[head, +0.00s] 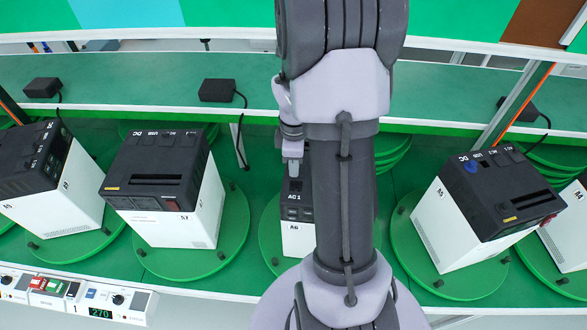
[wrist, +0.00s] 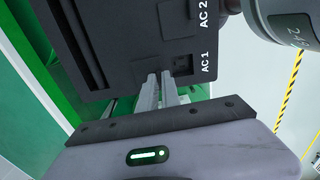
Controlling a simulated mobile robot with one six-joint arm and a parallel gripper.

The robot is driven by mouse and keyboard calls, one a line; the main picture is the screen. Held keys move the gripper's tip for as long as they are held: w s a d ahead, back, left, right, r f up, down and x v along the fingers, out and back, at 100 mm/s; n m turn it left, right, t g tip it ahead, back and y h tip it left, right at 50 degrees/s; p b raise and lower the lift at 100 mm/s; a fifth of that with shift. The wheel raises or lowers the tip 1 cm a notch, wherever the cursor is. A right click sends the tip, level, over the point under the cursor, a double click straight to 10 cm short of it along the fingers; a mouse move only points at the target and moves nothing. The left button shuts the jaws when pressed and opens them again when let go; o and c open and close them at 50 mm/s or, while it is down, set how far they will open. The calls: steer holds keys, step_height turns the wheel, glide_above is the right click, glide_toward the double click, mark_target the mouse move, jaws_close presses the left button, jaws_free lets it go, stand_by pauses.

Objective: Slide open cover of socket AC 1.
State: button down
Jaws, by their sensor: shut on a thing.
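The unit marked A6 (head: 297,240) is white with a black top and stands on a green turntable, mostly hidden behind my arm. In the wrist view the black housing (wrist: 110,45) fills the top, with the labels AC 1 (wrist: 209,62) and AC 2 beside dark square sockets. My gripper (wrist: 160,77) has its narrow fingers close together at the face by socket AC 1 (wrist: 182,66), shut on its cover. The cover is hardly visible between the fingertips.
Similar units stand on green turntables to the left (head: 160,190) and right (head: 480,200). Black power adapters (head: 217,90) with cables lie on the shelf behind. A control panel (head: 75,298) reading 270 is at the front left.

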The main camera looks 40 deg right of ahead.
steer(key=c, duration=1.6)
jaws_free()
steer(key=shift+d, duration=0.1)
steer(key=shift+o, duration=0.2)
steer(key=shift+r, duration=0.1)
step_height(320, 180, up, 17)
steer(key=p, duration=0.2)
steer(key=shift+r, duration=0.2)
